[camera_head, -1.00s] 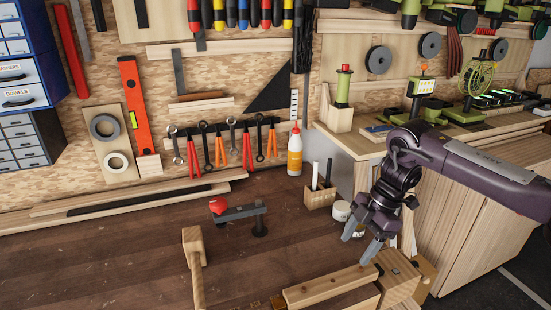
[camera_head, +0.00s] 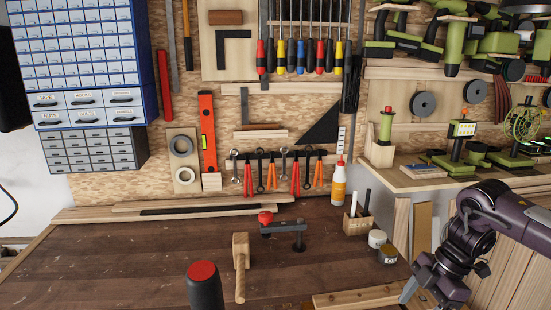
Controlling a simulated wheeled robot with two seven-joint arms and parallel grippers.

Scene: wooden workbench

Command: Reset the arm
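My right arm (camera_head: 490,225) comes in from the right edge. Its gripper (camera_head: 425,292) points down at the lower right, by the right end of a pale wooden bar (camera_head: 360,297) at the bench's front. Its grey fingers look spread apart, with nothing seen between them; the lower ends are near the bottom edge of the picture. I cannot tell whether it touches the bar. My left arm and gripper are not in view.
The wooden bench (camera_head: 110,260) holds a mallet (camera_head: 240,265), a red-knobbed clamp (camera_head: 284,227), a black red-topped cylinder (camera_head: 205,287), a pen holder (camera_head: 357,222), a glue bottle (camera_head: 338,185) and small jars (camera_head: 377,239). The bench's left part is clear.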

